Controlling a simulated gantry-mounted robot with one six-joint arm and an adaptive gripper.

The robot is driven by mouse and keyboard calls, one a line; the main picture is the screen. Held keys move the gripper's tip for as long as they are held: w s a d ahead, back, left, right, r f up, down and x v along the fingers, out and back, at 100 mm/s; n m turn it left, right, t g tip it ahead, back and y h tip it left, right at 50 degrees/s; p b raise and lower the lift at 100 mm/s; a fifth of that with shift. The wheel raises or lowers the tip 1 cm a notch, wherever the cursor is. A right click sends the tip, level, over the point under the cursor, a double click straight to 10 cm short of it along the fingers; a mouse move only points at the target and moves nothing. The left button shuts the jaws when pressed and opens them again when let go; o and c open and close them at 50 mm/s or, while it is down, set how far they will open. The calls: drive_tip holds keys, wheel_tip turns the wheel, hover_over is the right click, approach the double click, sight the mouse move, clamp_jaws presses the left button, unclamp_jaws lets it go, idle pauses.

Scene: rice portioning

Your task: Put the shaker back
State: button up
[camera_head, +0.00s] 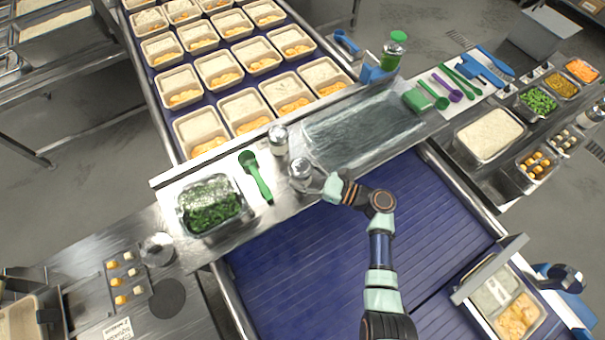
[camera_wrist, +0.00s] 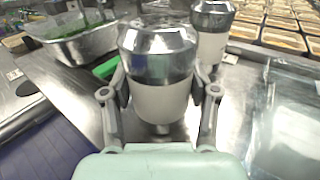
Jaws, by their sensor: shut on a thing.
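A shaker (camera_head: 300,170) with a shiny metal top and a pale body is held upright by my gripper (camera_head: 312,182) at the front edge of the steel counter. In the wrist view the held shaker (camera_wrist: 158,75) stands between the two fingers of my gripper (camera_wrist: 160,100), which is shut on it. Whether its base touches the counter cannot be told. A second, similar shaker (camera_head: 278,139) stands on the counter just behind and to the left. It also shows behind the held one in the wrist view (camera_wrist: 211,30).
A green scoop (camera_head: 257,177) lies left of the shakers, beside a steel pan of chopped greens (camera_head: 184,222). A clear-covered tray area (camera_head: 365,130) lies to the right. Rows of filled bowls (camera_head: 262,54) sit on the belt behind. The blue belt (camera_head: 300,265) in front is mostly empty.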

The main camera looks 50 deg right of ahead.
drive_tip(key=shift+f, duration=0.15)
drive_tip(key=o, duration=1.2)
drive_tip(key=shift+r, duration=0.2)
drive_tip(key=v, duration=1.2)
